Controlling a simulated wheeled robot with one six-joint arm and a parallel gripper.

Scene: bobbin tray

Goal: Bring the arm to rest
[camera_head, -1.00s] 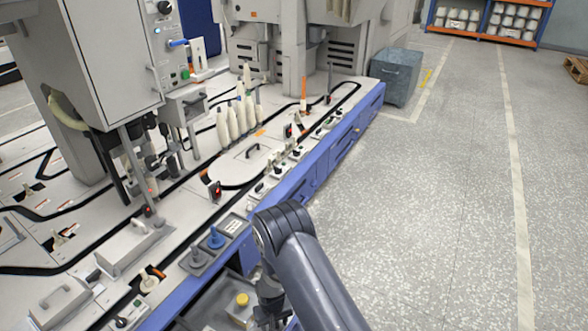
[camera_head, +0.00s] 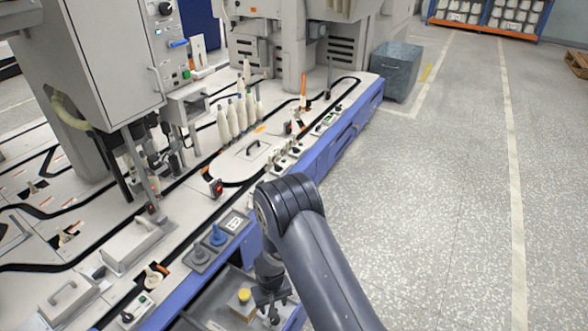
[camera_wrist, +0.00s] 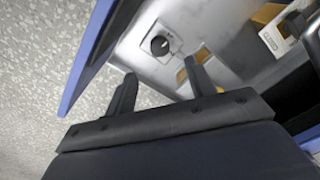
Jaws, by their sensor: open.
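My arm (camera_head: 325,265) reaches from the bottom of the head view, bends at a raised elbow and hangs down to my gripper (camera_head: 271,304). My gripper is low, beside the blue bench front and over or next to a grey tray (camera_head: 207,306). In the wrist view my gripper (camera_wrist: 160,82) has its two fingers wide apart with nothing between them. The tray floor (camera_wrist: 215,30) shows beyond the fingers, with a dark round knob (camera_wrist: 160,45) on a pale plate. I cannot tell the exact height of the fingers over the tray.
A yellow-topped piece (camera_head: 243,295) is in the tray close to my gripper. The blue-edged bench (camera_head: 325,155) carries a blue peg (camera_head: 217,236) and several white bobbins (camera_head: 238,115). A grey bin (camera_head: 396,71) stands at its far end. The speckled floor (camera_head: 440,200) at right is clear.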

